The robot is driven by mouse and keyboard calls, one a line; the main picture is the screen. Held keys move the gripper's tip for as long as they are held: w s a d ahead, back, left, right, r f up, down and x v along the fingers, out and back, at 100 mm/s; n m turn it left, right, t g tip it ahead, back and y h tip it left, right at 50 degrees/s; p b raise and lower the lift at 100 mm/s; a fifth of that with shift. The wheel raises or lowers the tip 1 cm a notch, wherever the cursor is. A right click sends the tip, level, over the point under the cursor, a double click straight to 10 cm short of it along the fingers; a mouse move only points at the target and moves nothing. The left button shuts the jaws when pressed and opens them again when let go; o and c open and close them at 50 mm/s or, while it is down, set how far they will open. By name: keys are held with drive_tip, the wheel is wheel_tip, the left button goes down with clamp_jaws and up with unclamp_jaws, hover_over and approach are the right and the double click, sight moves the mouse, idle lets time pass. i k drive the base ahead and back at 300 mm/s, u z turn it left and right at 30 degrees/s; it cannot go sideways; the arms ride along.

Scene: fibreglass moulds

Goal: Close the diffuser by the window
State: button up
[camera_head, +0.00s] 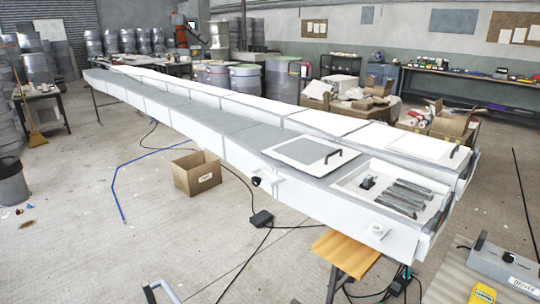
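I cannot make out anything that is clearly a diffuser, nor a window, in the head view. My gripper is not in view. A long, narrow white and grey mould (190,108) runs from the back left to the front right. At its near end, a shallow white recess (352,180) is open on top and holds several dark metal bars (407,195) and a small black object (367,182). A flat square panel (304,150) with a black handle lies on the mould beside the recess. A second white panel (420,145) with a dark handle lies behind.
A cardboard box (197,173), cables and a blue line (118,185) are on the floor left of the mould. A wooden stool (345,252) stands under its near end. A grey case (503,262) is bottom right. Drums and benches line the back. Left floor is mostly clear.

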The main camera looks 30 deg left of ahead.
sight(317, 157)
drive_tip(key=u, duration=0.95)
drive_tip(key=i, duration=0.5)
drive_tip(key=u, duration=0.55)
drive_tip(key=i, duration=0.9)
drive_tip(key=u, duration=0.9)
